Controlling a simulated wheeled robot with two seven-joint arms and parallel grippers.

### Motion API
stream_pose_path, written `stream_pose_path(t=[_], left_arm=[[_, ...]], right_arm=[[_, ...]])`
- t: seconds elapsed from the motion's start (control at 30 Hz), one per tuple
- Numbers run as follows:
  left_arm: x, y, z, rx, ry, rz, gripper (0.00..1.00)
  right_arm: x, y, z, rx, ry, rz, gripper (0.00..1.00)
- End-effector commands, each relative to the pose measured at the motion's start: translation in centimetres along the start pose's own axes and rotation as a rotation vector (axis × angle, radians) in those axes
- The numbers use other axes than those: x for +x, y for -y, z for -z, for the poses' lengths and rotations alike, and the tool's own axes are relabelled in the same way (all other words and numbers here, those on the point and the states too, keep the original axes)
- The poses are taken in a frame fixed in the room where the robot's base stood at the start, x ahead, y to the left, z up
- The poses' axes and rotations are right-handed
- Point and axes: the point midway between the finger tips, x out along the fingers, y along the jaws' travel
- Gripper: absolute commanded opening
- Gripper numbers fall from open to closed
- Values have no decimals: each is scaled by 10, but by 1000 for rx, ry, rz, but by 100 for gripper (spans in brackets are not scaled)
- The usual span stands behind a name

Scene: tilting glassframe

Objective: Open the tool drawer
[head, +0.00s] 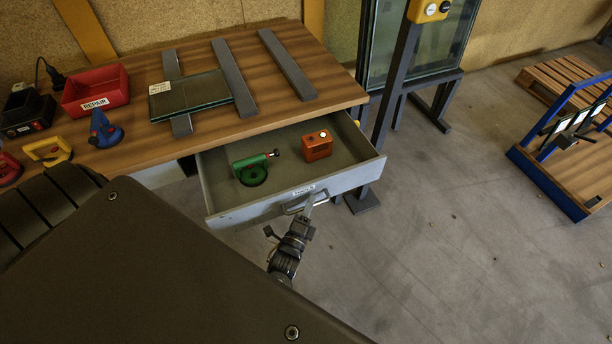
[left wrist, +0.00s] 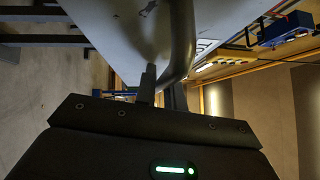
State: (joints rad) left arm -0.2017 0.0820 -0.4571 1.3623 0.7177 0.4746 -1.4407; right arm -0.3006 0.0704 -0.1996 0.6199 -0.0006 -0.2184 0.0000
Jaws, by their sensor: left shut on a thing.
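The tool drawer (head: 240,214) under the workbench is pulled well out in the head view. Its grey front carries a label and a handle (head: 305,202). A green tool (head: 255,161) with a dark round part and an orange box-shaped device (head: 317,146) lie inside it. My left gripper (head: 309,208) is at the handle, shut on it. In the left wrist view the curved handle bar (left wrist: 182,40) passes at the fingers (left wrist: 162,85), in front of the pale drawer front (left wrist: 120,30). My right gripper is not in view.
The wooden workbench (head: 345,90) holds a red bin (head: 95,92), glass panes (head: 190,95) on grey strips, and several suction tools at left. A glass rack (head: 425,50) stands behind the drawer's right. A blue-framed cart (head: 550,185) and pallet (head: 560,75) are at right. The floor between is clear.

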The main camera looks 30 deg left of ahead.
Motion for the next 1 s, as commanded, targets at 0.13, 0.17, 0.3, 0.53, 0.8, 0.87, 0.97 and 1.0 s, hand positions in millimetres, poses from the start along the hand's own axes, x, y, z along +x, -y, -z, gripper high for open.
stream_pose_path(t=[0.13,0.17,0.3,0.53,0.8,0.87,0.97,1.0], left_arm=[[-2,0,2,0,-1,-1,0],[-2,0,2,0,-1,-1,0],[-2,0,2,0,-1,-1,0],[-2,0,2,0,-1,-1,20],[-4,0,2,0,0,-1,20],[-8,0,2,0,-1,-1,20],[-21,-2,2,0,-1,-3,20],[-29,-2,2,0,0,-4,20]], right_arm=[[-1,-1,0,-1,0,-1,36],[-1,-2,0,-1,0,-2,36],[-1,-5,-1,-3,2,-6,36],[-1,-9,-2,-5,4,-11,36],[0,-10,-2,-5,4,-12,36],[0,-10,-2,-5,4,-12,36],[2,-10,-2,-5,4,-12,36],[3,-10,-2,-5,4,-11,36]])
